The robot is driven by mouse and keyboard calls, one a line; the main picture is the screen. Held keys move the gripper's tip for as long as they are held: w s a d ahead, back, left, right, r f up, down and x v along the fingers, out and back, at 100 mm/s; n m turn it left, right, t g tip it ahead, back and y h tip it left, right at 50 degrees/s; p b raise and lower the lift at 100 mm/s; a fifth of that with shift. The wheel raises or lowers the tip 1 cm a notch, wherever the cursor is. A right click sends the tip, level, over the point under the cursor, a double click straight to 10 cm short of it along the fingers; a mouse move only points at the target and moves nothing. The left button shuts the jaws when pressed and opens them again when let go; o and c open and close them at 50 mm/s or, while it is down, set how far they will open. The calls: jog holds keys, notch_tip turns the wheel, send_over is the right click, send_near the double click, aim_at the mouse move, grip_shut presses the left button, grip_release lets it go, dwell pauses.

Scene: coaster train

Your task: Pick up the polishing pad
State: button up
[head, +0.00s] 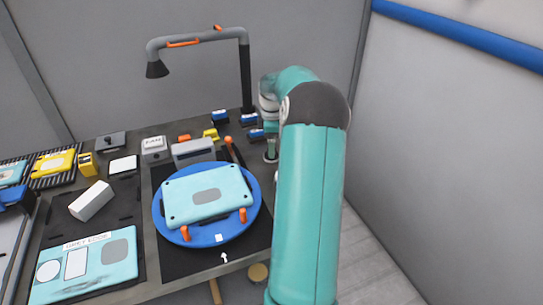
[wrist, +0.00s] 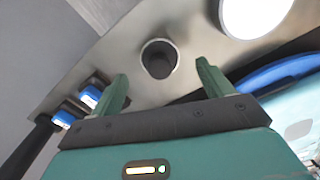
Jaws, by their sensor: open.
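My gripper (wrist: 161,71) is open in the wrist view, its two green fingers apart with nothing between them. A dark round piece (wrist: 158,58) in a pale metal ring lies just beyond the fingertips. A white round disc (wrist: 255,14), cut off by the top edge, lies to its right. I cannot tell which of these is the polishing pad, as no label shows. In the head view, my gripper (head: 270,141) is over the bench's right edge, mostly hidden by my arm. A white edge (head: 277,177) shows beside the arm.
A blue round turntable (head: 225,238) holds a light-blue panel (head: 207,195) with orange clamps. Blue labelled blocks (head: 249,118) stand at the back right, near the lamp post (head: 246,80). A white block (head: 91,200) lies at left. The grey wall (head: 450,130) is close on the right.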

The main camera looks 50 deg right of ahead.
notch_tip(320, 180, down, 4)
jog(key=shift+c, duration=0.3)
jog(key=c, duration=1.1)
jog(key=shift+r, duration=0.2)
